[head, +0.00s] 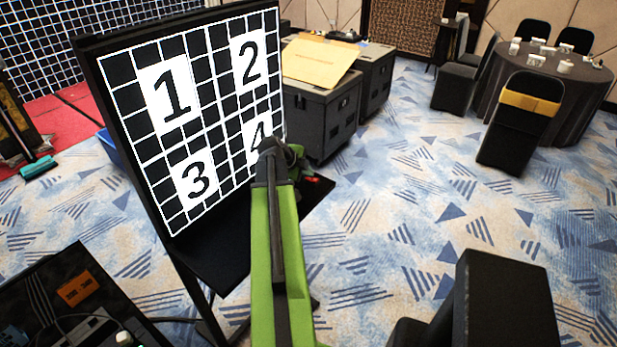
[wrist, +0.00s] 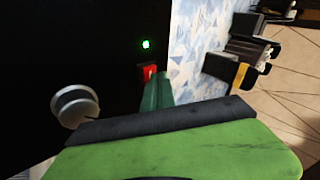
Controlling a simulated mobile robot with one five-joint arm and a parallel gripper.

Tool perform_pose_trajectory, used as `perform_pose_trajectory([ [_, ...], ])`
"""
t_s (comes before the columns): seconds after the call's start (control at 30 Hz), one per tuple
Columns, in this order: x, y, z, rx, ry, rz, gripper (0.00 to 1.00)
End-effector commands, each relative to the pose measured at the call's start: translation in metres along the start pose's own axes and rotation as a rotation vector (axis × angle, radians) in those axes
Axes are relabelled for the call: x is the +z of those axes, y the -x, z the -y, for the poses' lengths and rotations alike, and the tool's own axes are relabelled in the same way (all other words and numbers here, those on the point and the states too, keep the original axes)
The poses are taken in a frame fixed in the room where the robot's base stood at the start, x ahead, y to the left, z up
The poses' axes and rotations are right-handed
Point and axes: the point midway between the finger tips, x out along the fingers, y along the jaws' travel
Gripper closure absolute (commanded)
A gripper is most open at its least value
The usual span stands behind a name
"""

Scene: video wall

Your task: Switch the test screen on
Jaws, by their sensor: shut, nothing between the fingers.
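The test screen (head: 150,75) stands tilted on a dark stand at the left of the head view. It shows a white grid with the numbers 1 to 4; my arm covers part of the 4. In the wrist view a black surface carries a lit green light (wrist: 146,44), a red switch (wrist: 149,70) and a silver knob (wrist: 75,105). My gripper (wrist: 158,90) is shut and empty, its tip close beside the red switch; I cannot tell whether they touch. In the head view my gripper (head: 297,168) is at the screen's right edge, partly hidden by my arm.
Dark cases (head: 325,110) stand behind the screen, with a tan board (head: 320,62) on top. A table (head: 550,85) with chairs is at the far right. Equipment (head: 75,300) lies at the lower left.

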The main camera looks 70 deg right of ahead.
Motion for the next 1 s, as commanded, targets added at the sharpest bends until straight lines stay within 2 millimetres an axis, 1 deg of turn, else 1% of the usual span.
perform_pose_trajectory([
  [0.2, -0.007, 0.011, 0.008, 0.000, 0.000, 0.000, 1.00],
  [0.6, -0.008, 0.012, 0.009, 0.000, 0.000, 0.000, 1.00],
  [1.0, -0.028, 0.040, 0.030, 0.000, -0.001, 0.000, 1.00],
])
